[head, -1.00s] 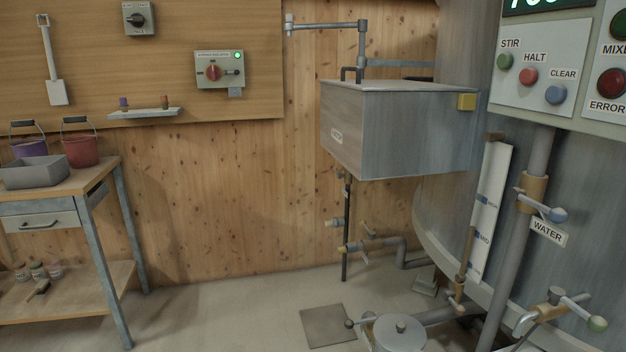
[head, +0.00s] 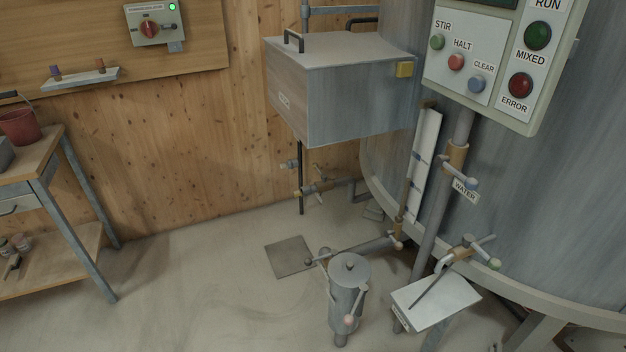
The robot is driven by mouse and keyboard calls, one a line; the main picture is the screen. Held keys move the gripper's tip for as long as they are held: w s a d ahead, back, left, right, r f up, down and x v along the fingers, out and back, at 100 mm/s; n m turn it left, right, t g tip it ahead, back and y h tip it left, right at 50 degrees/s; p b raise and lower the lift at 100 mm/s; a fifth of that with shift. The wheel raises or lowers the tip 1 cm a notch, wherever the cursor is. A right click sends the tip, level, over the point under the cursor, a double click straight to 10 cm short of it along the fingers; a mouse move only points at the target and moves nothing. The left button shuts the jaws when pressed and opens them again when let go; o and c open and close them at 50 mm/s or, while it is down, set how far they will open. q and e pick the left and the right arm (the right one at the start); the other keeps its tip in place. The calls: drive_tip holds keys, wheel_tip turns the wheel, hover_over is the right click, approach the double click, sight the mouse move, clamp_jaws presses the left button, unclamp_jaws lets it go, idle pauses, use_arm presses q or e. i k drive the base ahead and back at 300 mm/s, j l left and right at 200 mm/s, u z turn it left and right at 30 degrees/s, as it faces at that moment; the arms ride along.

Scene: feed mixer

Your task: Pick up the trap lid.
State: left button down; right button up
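A grey metal cylinder (head: 346,300) stands low on the floor side of the big tank. A round grey lid (head: 352,272) with a small dark knob on top sits on it; this looks like the trap lid. A lever with a pinkish ball end (head: 349,320) is at the cylinder's front right. Neither of my grippers is in view, and nothing touches the lid.
A small table with a white top (head: 436,300) stands close right of the cylinder, a thin rod across it. Pipes and valves (head: 397,238) run behind. A flat square plate (head: 290,257) lies on the floor. A workbench (head: 48,160) is at left; floor between is clear.

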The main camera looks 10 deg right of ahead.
sight(348, 270)
drive_tip(key=z, duration=0.3)
drive_tip(key=i+j+z, duration=0.2)
drive_tip(key=z, duration=0.25)
drive_tip(key=i+j+z, duration=0.45)
drive_tip(key=i+j, duration=0.15)
drive_tip(key=j, duration=0.2)
drive_tip(key=i+j+z, duration=0.1)
drive_tip(key=i+j, duration=0.25)
drive_tip(key=j, duration=0.3)
drive_tip(key=i+j+z, duration=0.1)
drive_tip(key=j, duration=0.25)
